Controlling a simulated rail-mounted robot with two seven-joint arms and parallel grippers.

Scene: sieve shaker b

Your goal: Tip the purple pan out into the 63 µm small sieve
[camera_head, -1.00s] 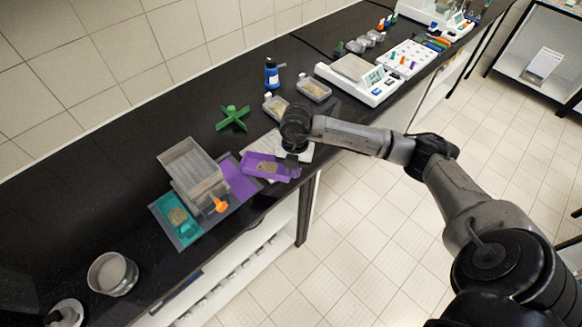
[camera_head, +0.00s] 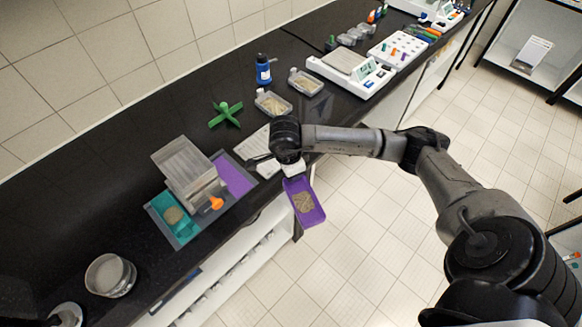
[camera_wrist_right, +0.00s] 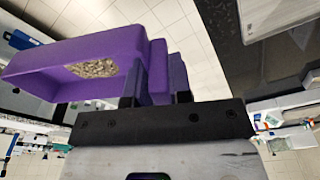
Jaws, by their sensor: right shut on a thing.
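The purple pan (camera_head: 304,202) holds a patch of grey-beige grains and hangs past the bench's front edge, above the floor. In the right wrist view the pan (camera_wrist_right: 60,65) shows its grain patch near one end. My right gripper (camera_wrist_right: 156,88) is shut on the purple block at the pan's end; it also shows in the head view (camera_head: 292,170). A round metal-walled vessel, possibly a sieve (camera_head: 110,276), stands at the bench's left front. No 63 µm label is readable. My left gripper is not in view.
A clear box stack (camera_head: 188,172) with an orange knob stands on a grey tray, beside a teal pan (camera_head: 172,217) of grains and an empty purple slot (camera_head: 233,174). A green cross (camera_head: 226,114), blue bottle (camera_head: 263,70) and white balance (camera_head: 350,70) stand farther back.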

